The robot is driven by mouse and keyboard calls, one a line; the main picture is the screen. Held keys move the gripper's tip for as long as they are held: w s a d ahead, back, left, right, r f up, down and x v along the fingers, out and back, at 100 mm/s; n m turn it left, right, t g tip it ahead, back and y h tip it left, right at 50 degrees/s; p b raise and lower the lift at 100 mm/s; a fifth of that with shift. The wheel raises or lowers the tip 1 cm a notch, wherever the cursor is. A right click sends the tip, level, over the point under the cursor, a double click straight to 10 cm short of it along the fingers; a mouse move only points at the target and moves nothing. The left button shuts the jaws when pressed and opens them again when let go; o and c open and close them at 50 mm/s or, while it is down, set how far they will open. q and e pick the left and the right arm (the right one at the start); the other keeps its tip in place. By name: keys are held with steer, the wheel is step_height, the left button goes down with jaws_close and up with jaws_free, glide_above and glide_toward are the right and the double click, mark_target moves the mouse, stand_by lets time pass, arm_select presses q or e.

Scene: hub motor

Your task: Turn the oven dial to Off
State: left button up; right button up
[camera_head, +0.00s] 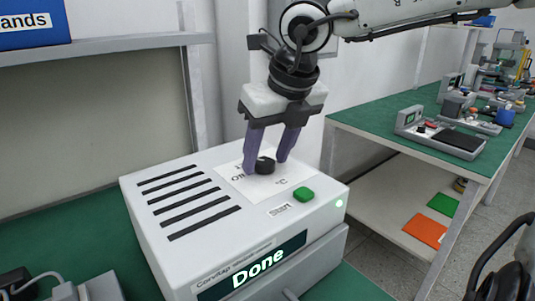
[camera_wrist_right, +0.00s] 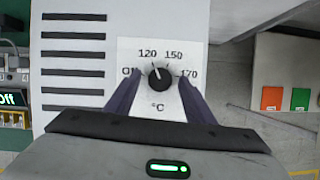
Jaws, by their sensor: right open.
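The white oven (camera_head: 160,200) stands on the green bench, with slots on its top and a front display reading "Done". Its black dial (camera_head: 264,165) sits on a white label plate, which also shows in the right wrist view (camera_wrist_right: 135,90). In that view the dial (camera_wrist_right: 160,76) is ringed by Off, 120, 150 and 170; its white mark points up and slightly left, towards 120. My right gripper (camera_head: 265,158) is open, pointing down, with its purple fingers on either side of the dial. I cannot tell whether they touch it. My left gripper is not in view.
A green button (camera_head: 303,194) marked START is beside the dial on the oven top. A grey shelf (camera_head: 110,47) with a blue box (camera_head: 33,24) is at upper left. Another green-topped bench (camera_head: 370,110) with devices stands at right.

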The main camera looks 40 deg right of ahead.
steer(key=c, duration=1)
steer(key=shift+c, duration=0.3)
